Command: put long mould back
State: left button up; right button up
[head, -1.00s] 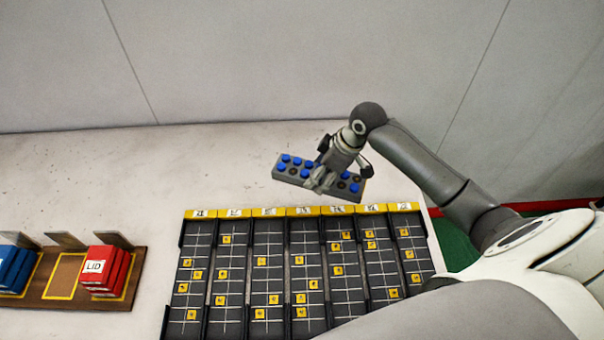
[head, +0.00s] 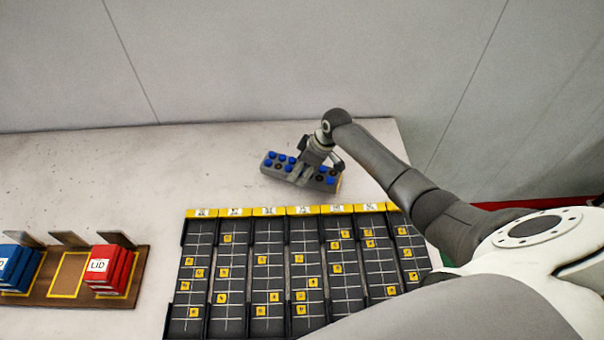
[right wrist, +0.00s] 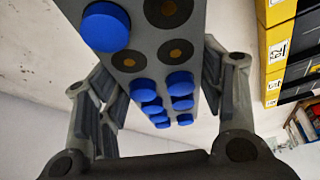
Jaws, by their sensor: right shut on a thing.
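The long mould (head: 274,165) is a grey bar with two rows of round places, several filled with blue round pieces and a few dark and empty. My right gripper (head: 312,172) is shut across the middle of the mould, behind the rack's top edge in the head view. In the right wrist view the mould (right wrist: 158,62) runs between the two fingers of the gripper (right wrist: 160,100), and its near end passes out of the top of the picture. Whether the mould touches the table cannot be told. My left gripper is not in view.
A black rack (head: 270,240) of several lanes with yellow labelled ends and yellow-marked tiles stands in front of the mould. A wooden tray (head: 68,280) with red lid boxes (head: 108,268) and blue boxes (head: 16,265) is at the left. The white table (head: 130,180) is bare at the back left.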

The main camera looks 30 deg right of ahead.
aim_at(302, 173)
jog(key=shift+w+f, duration=0.2)
jog(key=shift+f, duration=1.4)
jog(key=shift+f, duration=0.1)
jog(key=o, duration=1.5)
jog(key=shift+s, duration=0.15)
jog(key=shift+c, duration=0.2)
jog(key=shift+s+d+r, duration=0.1)
jog(key=shift+d+r, duration=0.1)
jog(key=shift+r, duration=0.4)
jog(key=v, duration=1.1)
jog(key=shift+f+b, duration=0.1)
jog(key=shift+b, duration=0.3)
